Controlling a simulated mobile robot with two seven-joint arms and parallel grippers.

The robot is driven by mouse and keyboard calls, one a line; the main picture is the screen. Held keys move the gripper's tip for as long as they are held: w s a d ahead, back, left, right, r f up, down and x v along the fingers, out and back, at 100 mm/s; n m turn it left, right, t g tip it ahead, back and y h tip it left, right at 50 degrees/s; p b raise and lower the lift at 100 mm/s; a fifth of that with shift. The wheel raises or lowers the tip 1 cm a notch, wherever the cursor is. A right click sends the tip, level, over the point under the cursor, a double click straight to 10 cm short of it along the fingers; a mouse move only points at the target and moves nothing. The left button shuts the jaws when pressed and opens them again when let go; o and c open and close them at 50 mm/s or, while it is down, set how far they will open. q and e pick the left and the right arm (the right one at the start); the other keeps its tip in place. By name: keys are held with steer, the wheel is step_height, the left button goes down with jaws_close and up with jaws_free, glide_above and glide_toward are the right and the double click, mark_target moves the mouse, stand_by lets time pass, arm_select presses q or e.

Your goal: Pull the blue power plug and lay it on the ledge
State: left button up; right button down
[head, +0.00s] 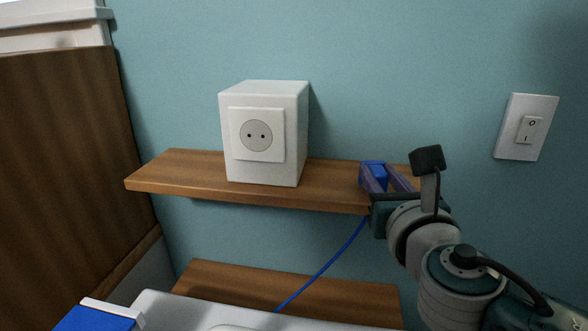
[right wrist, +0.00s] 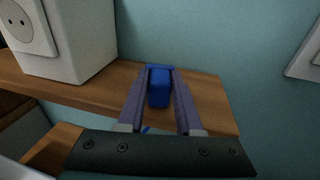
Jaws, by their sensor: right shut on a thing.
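The blue power plug (head: 374,170) is held between the fingers of my right gripper (head: 386,178), over the right part of the wooden ledge (head: 190,174). In the right wrist view the blue plug (right wrist: 159,88) sits between both fingers, above the ledge (right wrist: 205,105). I cannot tell whether it touches the wood. A blue cord (head: 325,268) runs from below the gripper down to the left. The white socket box (head: 264,172) stands on the ledge to the left, its two-hole socket (head: 255,135) empty. My left gripper is not in view.
A white wall switch (head: 526,127) is on the wall at the right. A lower wooden shelf (head: 235,281) lies beneath the ledge. A white appliance (head: 170,305) and a blue object (head: 95,320) are at the lower left. A dark wooden cabinet (head: 60,150) stands at the left.

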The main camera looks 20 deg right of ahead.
steer(key=c, duration=0.5)
jaws_free()
steer(key=v, duration=1)
